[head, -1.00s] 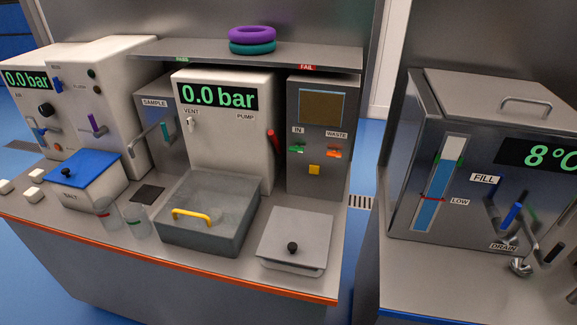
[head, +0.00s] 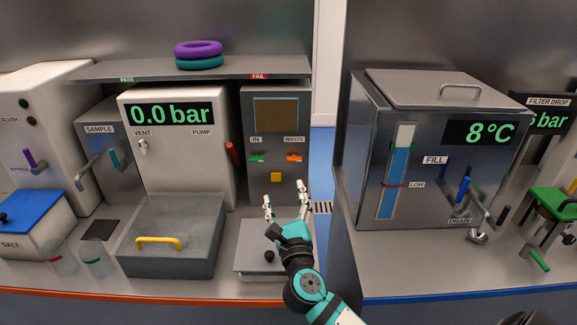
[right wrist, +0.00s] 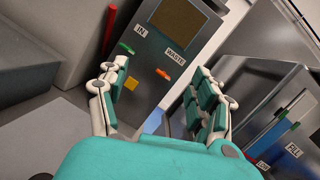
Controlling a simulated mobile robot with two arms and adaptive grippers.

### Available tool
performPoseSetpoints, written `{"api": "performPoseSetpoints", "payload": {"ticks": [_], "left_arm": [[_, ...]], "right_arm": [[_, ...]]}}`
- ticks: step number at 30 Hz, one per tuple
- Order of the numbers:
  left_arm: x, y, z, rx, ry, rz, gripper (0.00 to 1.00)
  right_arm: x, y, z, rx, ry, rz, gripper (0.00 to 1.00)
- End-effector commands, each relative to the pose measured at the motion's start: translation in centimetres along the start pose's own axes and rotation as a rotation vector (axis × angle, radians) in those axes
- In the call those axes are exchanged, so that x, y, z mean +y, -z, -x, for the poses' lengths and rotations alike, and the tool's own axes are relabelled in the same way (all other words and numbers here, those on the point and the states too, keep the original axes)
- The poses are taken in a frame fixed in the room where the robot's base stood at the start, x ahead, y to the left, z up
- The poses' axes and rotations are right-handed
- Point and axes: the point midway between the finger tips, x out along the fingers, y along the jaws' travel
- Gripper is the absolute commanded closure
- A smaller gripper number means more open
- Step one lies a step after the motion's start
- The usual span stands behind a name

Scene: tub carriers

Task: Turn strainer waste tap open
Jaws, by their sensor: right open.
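The waste tap (head: 294,157) is a small orange handle under the WASTE label on the narrow grey cabinet (head: 262,191). It lies roughly level in the head view. It also shows in the right wrist view (right wrist: 163,74), between my fingers in the picture. My right gripper (head: 285,193) is open and empty, in front of the cabinet and below the tap, apart from it. The open fingers also show in the right wrist view (right wrist: 152,82). A green tap (head: 257,157) sits under the IN label, left of the waste tap. My left gripper is out of view.
A yellow button (head: 276,177) sits below the taps. A lidded grey tray (head: 250,262) lies under my right gripper. A shelf (head: 160,71) overhangs the cabinet. The 8°C tank (head: 365,140) stands to the right.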

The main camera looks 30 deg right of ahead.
Motion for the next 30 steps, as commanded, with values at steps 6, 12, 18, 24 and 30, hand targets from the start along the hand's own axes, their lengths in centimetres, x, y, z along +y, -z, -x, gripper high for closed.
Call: {"api": "performPoseSetpoints", "payload": {"ticks": [6,12,18,24,30], "left_arm": [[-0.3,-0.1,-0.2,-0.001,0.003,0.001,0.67],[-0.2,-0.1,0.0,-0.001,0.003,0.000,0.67],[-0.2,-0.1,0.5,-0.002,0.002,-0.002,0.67],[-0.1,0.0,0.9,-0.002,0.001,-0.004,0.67],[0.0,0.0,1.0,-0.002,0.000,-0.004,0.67]], "right_arm": [[-2.0,3.2,-0.9,0.212,0.113,-0.311,0.34],[-2.2,3.9,-2.3,0.237,0.124,-0.340,0.34],[-2.6,4.8,-6.1,0.235,0.126,-0.335,0.34],[-2.9,6.0,-10.4,0.235,0.124,-0.335,0.34],[-3.2,7.0,-14.3,0.235,0.125,-0.334,0.34]]}}
